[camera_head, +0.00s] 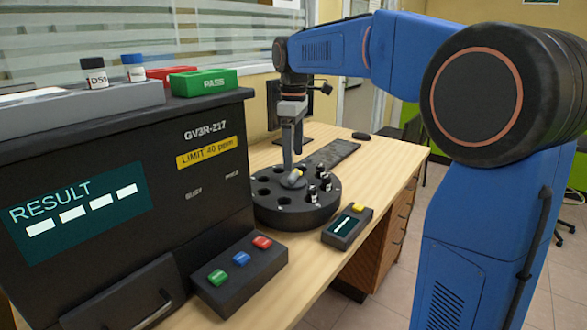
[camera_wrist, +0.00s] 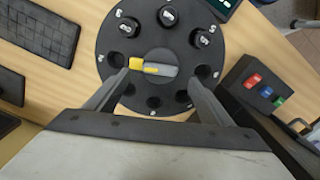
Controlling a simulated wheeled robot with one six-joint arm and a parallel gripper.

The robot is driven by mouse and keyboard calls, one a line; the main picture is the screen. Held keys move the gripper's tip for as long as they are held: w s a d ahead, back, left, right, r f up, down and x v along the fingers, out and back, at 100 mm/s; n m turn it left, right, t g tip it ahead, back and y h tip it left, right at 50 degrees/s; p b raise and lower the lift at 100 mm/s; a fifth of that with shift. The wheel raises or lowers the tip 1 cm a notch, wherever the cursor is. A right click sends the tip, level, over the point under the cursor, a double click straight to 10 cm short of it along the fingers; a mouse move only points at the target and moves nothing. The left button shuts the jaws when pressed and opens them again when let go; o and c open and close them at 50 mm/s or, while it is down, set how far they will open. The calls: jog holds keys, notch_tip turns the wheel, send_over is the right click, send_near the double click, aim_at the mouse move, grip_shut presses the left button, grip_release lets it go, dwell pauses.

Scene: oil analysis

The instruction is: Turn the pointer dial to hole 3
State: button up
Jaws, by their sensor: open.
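The round black carousel (camera_head: 290,213) stands on the bench, with a ring of holes; it also fills the upper middle of the wrist view (camera_wrist: 186,33). In the wrist view the tip points left, towards an empty hole (camera_wrist: 116,60). The hole numbers are too small to read surely. My gripper (camera_wrist: 160,78) is open, with one finger on either side of the dial, apart from it. In the head view my gripper (camera_head: 296,170) is pointing down over the dial.
Several black-capped vials (camera_head: 326,182) sit in carousel holes. A small handset (camera_head: 347,227) with a yellow button stands at its right. A box with red, green and blue buttons (camera_head: 240,274) and the large dark analyser (camera_head: 195,150) stand at left. A keyboard (camera_head: 333,152) lies behind.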

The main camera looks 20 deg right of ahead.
aim_at(294, 173)
jog(key=shift+f, duration=2.55)
jog(key=shift+c, duration=0.3)
jog(key=c, duration=1)
